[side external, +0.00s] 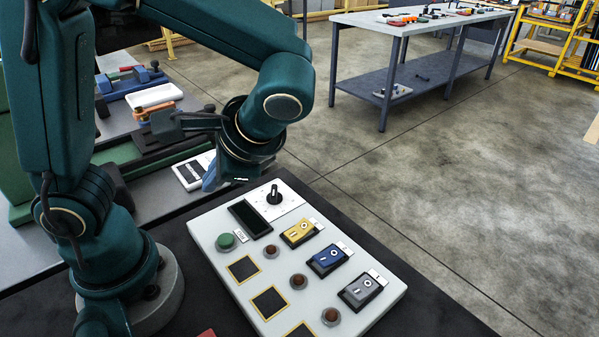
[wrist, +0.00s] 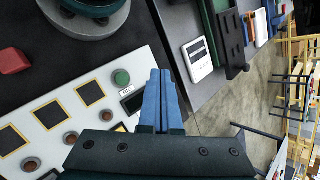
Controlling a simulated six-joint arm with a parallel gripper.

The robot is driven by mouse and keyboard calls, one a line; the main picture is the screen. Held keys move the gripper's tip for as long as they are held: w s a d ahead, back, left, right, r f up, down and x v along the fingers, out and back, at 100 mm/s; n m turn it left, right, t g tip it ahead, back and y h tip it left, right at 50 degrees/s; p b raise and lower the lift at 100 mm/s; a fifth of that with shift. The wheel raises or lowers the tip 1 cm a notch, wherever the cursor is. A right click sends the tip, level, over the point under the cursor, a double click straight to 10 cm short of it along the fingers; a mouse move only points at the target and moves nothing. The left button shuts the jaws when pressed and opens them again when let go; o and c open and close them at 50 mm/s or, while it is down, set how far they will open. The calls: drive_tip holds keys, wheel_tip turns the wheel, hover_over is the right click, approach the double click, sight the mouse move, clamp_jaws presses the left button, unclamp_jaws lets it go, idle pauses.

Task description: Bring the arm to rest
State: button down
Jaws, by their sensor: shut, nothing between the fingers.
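My gripper (side external: 211,181) hangs at the far left corner of the white control panel in the side external view, above the surface. In the wrist view its two blue fingers (wrist: 158,98) lie side by side, shut with nothing between them. The panel (side external: 222,268) carries a black knob (side external: 273,195), a dark display (side external: 250,219), a green button (side external: 226,241), and yellow (side external: 299,232), blue (side external: 327,259) and grey (side external: 362,289) switch blocks. The fingertips are partly hidden in the side view.
A white device (wrist: 198,60) lies on the neighbouring grey bench (side external: 155,210), near my gripper. A red block (wrist: 14,56) is on the dark table beside my base. A grey workbench (side external: 420,22) stands farther back. The concrete floor to the right is open.

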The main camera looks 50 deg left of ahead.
drive_tip(key=d+n+t+h, duration=0.1)
drive_tip(key=t+h, duration=0.1)
drive_tip(key=r+n+t+h, duration=0.1)
drive_tip(key=n+t+h, duration=0.1)
drive_tip(key=h, duration=0.1)
drive_tip(key=s+d+r+n+t+h, duration=0.1)
drive_tip(key=n+t+h, duration=0.1)
drive_tip(key=t, duration=0.1)
drive_tip(key=shift+d+r+h, duration=0.1)
drive_tip(key=shift+d+h, duration=0.2)
idle(0.7)
